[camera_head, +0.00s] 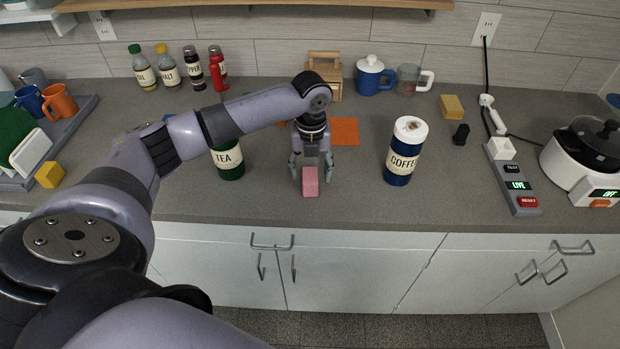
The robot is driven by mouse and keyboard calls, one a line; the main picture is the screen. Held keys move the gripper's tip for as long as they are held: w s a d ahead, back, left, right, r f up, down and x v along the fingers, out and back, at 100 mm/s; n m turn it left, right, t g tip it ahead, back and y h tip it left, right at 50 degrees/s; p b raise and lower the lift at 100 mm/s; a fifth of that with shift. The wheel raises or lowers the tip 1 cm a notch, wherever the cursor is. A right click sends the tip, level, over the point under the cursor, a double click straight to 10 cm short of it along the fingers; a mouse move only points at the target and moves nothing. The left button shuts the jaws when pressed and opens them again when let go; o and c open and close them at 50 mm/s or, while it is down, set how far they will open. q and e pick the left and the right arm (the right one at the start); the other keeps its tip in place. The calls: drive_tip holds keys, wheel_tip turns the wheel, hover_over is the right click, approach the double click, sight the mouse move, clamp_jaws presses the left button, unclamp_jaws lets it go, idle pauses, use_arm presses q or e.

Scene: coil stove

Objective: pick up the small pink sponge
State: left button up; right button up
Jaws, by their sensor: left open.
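The small pink sponge (310,182) lies on the grey counter near its front edge, roughly in the middle of the view. My left gripper (311,172) points down right above and behind the sponge, with one finger on each side of its far end. The fingers are open, and I cannot tell whether they touch it. The top of the sponge's far end is partly hidden by the gripper. My right gripper does not show.
A green TEA canister (228,160) stands left of the gripper, partly behind my arm. A blue COFFEE canister (402,158) stands to the right. An orange cloth (344,131) lies behind. The power strip (516,185) and white stove (570,165) are at far right. Counter between sponge and COFFEE is clear.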

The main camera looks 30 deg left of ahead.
sight(310, 175)
use_arm(q)
wheel_tip(310, 175, down, 2)
drive_tip(key=shift+a+f+p, duration=0.15)
drive_tip(key=shift+f+p, duration=0.1)
drive_tip(key=shift+p, duration=0.1)
drive_tip(key=shift+f, duration=0.5)
drive_tip(key=c, duration=0.9)
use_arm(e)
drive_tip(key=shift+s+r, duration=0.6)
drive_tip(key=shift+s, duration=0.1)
